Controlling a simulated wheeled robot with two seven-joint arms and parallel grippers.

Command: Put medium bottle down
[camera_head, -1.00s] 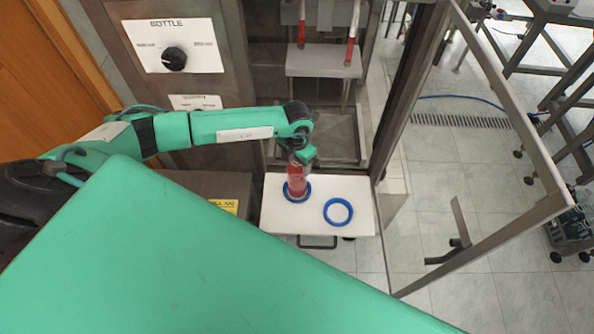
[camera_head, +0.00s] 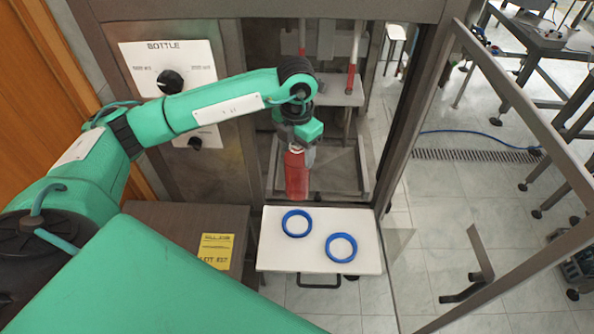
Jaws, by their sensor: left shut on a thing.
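My left gripper (camera_head: 297,146) is shut on the top of a red bottle (camera_head: 296,177) and holds it roughly upright. The bottle shows just behind the far edge of the white tray (camera_head: 272,254), apart from the blue rings. The left blue ring (camera_head: 285,231) and the right blue ring (camera_head: 330,256) lie flat and empty on the tray. The gripper's fingers are partly hidden by its own body. My right gripper is not in view.
A metal machine frame with a bottle knob panel (camera_head: 196,67) stands behind the arm. A small metal shelf (camera_head: 341,92) with red-tipped posts is behind the bottle. An open door frame (camera_head: 521,97) stands at right. A brown box with a yellow label (camera_head: 217,251) is left of the tray.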

